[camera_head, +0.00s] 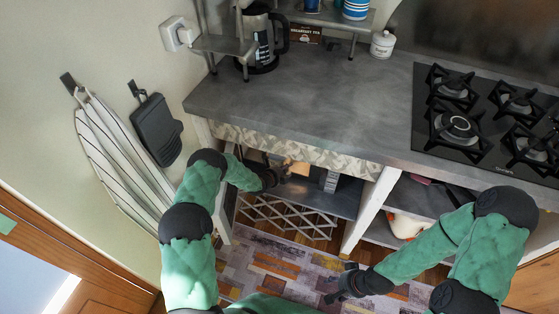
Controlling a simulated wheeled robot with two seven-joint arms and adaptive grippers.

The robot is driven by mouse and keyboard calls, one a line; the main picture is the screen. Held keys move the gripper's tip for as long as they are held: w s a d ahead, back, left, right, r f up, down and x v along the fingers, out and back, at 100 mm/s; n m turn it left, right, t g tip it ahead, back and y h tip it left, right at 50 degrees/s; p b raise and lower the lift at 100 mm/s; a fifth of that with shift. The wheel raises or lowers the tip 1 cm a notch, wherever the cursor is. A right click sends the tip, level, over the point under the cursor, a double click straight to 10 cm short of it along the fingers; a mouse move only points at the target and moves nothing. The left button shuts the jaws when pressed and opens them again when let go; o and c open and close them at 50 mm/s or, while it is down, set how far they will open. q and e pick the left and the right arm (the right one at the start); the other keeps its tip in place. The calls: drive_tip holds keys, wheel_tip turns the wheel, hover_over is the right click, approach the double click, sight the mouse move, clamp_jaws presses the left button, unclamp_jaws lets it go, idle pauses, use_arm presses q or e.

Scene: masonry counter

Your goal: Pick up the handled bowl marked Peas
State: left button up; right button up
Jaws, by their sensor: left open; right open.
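I cannot make out a handled bowl marked Peas in the head view. A small white lidded jar (383,44) with dark lettering too small to read stands at the back of the counter. My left gripper (282,171) is open and reaches under the counter front, above the shelf there; its fingers are small and partly lost against the dark shelf. A tan thing (300,168) shows close beside it, too small to identify. My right gripper (338,282) is open and low in front of the cabinet, over the patterned rug, apart from any object.
Below are shelves (335,200), a white post (370,208), a lattice rack (290,218) and a white-and-red item (405,225). The counter's middle is clear.

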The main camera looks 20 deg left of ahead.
use_arm(q)
drive_tip(key=shift+w+f, duration=0.1)
drive_tip(key=shift+w, duration=0.15)
clamp_jaws()
drive_tip(key=shift+w+r, duration=0.1)
drive_tip(key=shift+r, duration=0.1)
